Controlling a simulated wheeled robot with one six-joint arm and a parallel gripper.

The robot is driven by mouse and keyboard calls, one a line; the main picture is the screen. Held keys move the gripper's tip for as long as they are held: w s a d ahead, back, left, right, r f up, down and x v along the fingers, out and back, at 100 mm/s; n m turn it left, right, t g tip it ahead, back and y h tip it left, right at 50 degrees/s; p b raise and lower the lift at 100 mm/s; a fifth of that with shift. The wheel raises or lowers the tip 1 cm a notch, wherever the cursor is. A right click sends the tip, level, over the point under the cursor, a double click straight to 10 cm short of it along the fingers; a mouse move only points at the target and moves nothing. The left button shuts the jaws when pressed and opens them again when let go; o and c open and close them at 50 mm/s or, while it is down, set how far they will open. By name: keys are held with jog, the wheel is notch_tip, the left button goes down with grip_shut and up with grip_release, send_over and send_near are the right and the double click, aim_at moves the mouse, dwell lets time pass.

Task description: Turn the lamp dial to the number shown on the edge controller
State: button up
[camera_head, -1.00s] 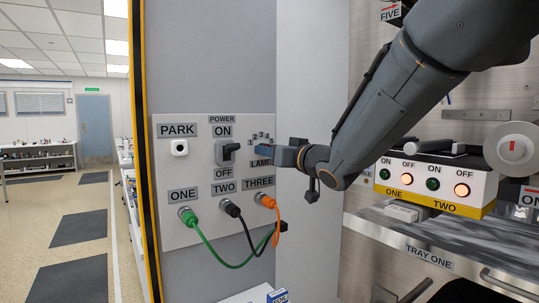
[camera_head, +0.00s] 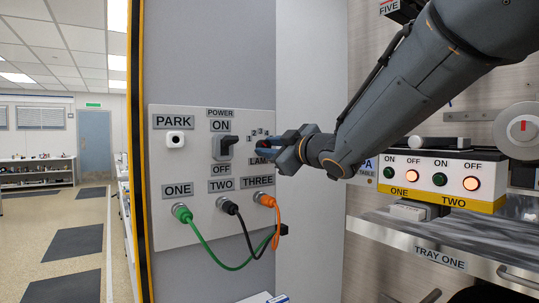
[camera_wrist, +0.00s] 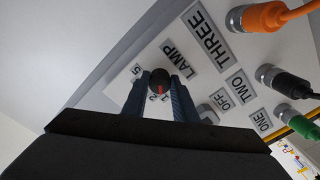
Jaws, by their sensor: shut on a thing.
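The lamp dial (camera_wrist: 159,82) is a small dark round knob with a red pointer mark, seen in the wrist view beside the LAMP label (camera_wrist: 181,60). The red mark points toward the lower edge of the picture, near the printed 1 and 2. My gripper (camera_wrist: 162,86) has one finger on each side of the dial and is shut on it. No edge controller can be made out for sure; a sign ending in FIVE (camera_head: 398,7) is cut off at the top.
The white panel (camera_head: 166,237) also carries a PARK socket (camera_head: 175,140), a power switch (camera_head: 223,147), and green (camera_head: 182,212), black (camera_head: 229,206) and orange (camera_head: 264,199) plugs with hanging cables below the dial. A lit button box (camera_head: 450,207) and TRAY ONE (camera_head: 440,257) stand at right.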

jog(key=shift+r+n+b, duration=0.1)
jog(key=shift+n+b, duration=0.25)
jog(key=shift+n, duration=0.25)
jog(key=o, duration=1)
jog(key=shift+o, duration=0.2)
jog(key=v, duration=0.7)
jog(key=shift+s+d, duration=0.2)
jog(key=shift+s, duration=0.05)
